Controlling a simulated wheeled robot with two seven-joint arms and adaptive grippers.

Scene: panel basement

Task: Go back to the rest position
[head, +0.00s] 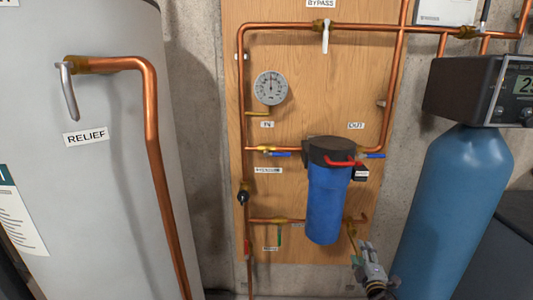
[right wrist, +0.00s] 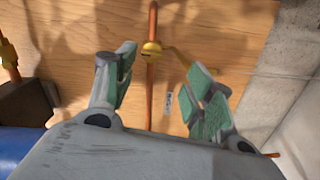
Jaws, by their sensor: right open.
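My right gripper (head: 361,253) shows at the bottom of the head view, in front of the lower right part of the wooden panel (head: 215,0), just right of the blue filter housing (head: 326,205). In the right wrist view, my right gripper's (right wrist: 163,65) two green-padded fingers stand apart with nothing between them that I can see held. A copper pipe with a brass fitting (right wrist: 151,50) lies behind the gap between the fingers. I cannot tell how far it is from them. My left gripper is not in view.
A grey tank (head: 105,190) with a relief pipe (head: 150,110) stands at left. A blue cylinder (head: 450,205) with a dark display head (head: 470,92) stands at right, close beside my right gripper. Copper pipes, a round gauge (head: 270,88) and valves cover the panel.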

